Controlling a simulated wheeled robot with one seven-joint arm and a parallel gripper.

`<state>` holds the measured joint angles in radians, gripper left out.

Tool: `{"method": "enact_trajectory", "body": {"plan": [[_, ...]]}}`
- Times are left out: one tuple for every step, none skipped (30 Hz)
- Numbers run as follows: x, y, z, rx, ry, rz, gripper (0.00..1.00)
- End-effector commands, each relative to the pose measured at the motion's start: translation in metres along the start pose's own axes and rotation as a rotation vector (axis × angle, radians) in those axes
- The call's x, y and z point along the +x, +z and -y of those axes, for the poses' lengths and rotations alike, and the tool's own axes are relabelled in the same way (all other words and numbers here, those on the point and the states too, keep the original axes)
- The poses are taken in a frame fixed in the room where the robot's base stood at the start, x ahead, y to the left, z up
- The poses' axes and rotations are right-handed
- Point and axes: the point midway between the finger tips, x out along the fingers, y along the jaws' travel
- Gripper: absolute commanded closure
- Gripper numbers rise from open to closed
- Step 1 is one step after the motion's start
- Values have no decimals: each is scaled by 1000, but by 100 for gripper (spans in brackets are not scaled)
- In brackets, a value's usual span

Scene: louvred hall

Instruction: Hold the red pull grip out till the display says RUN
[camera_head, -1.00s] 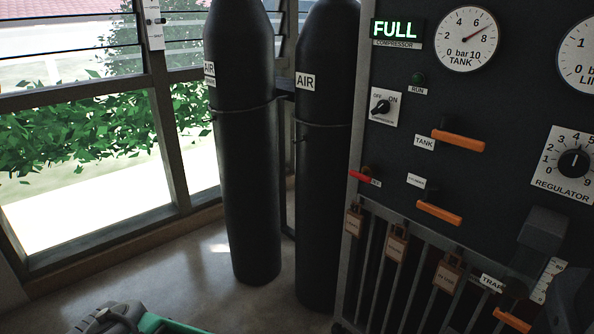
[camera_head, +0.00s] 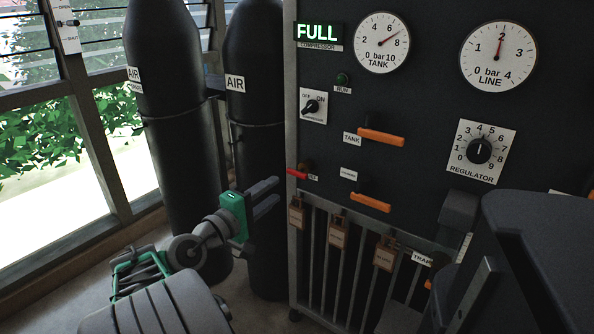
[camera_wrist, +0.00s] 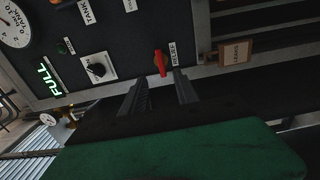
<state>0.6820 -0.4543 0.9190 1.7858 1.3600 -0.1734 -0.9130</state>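The small red pull grip (camera_head: 297,173) sticks out at the left edge of the dark panel (camera_head: 420,90). In the wrist view the red grip (camera_wrist: 160,62) stands just beyond my fingertips, roughly in line with the gap between them. My gripper (camera_head: 277,192) is open and empty, left of the grip and apart from it. Its two fingers also show in the wrist view (camera_wrist: 160,84). The compressor display (camera_head: 317,32) reads FULL in green; it also shows in the wrist view (camera_wrist: 48,77).
Two black air cylinders (camera_head: 172,100) stand left of the panel, close behind my gripper. Orange tank lever (camera_head: 382,137) and another orange lever (camera_head: 371,202) jut from the panel. An OFF/ON switch (camera_head: 312,106) sits above the grip. Brown tags (camera_head: 296,213) hang below it.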

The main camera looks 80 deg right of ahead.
Motion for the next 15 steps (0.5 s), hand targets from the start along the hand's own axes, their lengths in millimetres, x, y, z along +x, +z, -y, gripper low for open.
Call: {"method": "enact_trajectory", "body": {"plan": [[4, 1, 1, -1, 0, 3, 64], [7, 1, 1, -1, -1, 3, 64], [12, 1, 1, 0, -1, 3, 64], [16, 1, 1, 1, -2, 4, 64], [20, 1, 2, 1, -2, 4, 64], [27, 2, 2, 2, -2, 5, 64], [32, 1, 1, 2, -2, 4, 64], [37, 2, 1, 2, -3, 4, 64], [43, 1, 2, 2, -4, 4, 64], [48, 2, 2, 3, -4, 4, 64], [53, 1, 2, 3, -3, 3, 64], [60, 1, -1, 1, -4, 3, 64], [64, 1, -1, 1, -5, 3, 64], [69, 1, -1, 1, -4, 3, 64], [75, 1, 0, 0, -5, 2, 64]]}}
